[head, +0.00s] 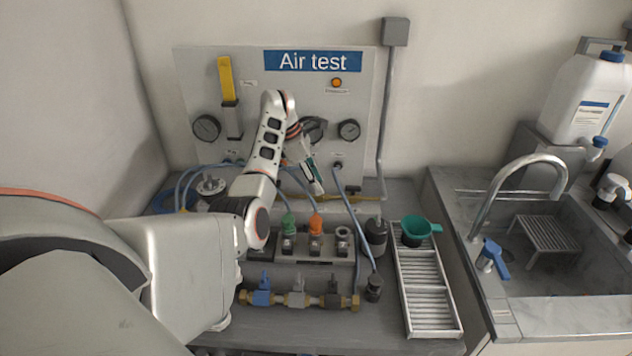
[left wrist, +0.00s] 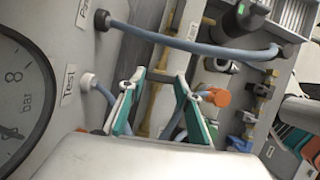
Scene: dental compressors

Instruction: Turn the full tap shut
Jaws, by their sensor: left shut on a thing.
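My left gripper (head: 317,186) reaches down in front of the Air test panel, at the brass pipe (head: 350,198) along the panel's foot. A separate front brass manifold (head: 315,302) carries a blue tap (head: 263,288), a grey tap (head: 297,292) and a dark tap (head: 333,292). My right gripper is out of view.
Blue hoses (head: 352,212) run close around the gripper. Green (head: 289,222) and orange (head: 316,222) fittings stand in front of it.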

